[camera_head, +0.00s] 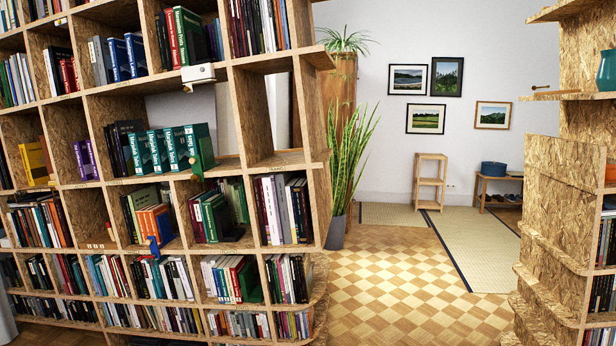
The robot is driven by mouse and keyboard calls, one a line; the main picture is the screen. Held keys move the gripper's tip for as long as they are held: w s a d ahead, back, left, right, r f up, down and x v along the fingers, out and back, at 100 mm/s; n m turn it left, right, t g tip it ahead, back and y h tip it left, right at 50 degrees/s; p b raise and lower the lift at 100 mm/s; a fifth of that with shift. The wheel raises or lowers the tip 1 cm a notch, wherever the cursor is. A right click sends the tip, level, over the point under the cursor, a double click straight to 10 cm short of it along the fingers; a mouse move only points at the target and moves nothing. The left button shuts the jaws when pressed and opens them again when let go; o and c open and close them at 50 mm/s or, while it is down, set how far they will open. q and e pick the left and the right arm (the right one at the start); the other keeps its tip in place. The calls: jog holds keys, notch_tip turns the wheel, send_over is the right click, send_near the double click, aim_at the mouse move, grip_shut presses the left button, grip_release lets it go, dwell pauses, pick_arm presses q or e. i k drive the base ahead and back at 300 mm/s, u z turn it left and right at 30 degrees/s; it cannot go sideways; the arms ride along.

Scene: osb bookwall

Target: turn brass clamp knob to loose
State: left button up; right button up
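I cannot clearly make out a brass clamp knob. A small brass-coloured piece (540,87) sits at the left end of an upper shelf of the right-hand bookcase; it is too small to tell if it is the knob or how it is turned. A pale grey fixture (198,73) with a small dark part below it is on a shelf edge of the left-hand bookcase; I cannot tell what it is. Neither of my grippers is in view.
The large OSB bookcase (243,165) full of books fills the left. Another OSB bookcase (563,190) stands at the right edge. The checkered parquet floor (400,285) between them is clear. A potted snake plant (336,230) stands beside the left bookcase.

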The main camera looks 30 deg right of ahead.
aim_at(195, 178)
jog(key=z, duration=0.05)
jog(key=i, duration=2.7)
jog(key=u, duration=2.35)
jog(key=i, duration=1.2)
jog(key=z, duration=2.15)
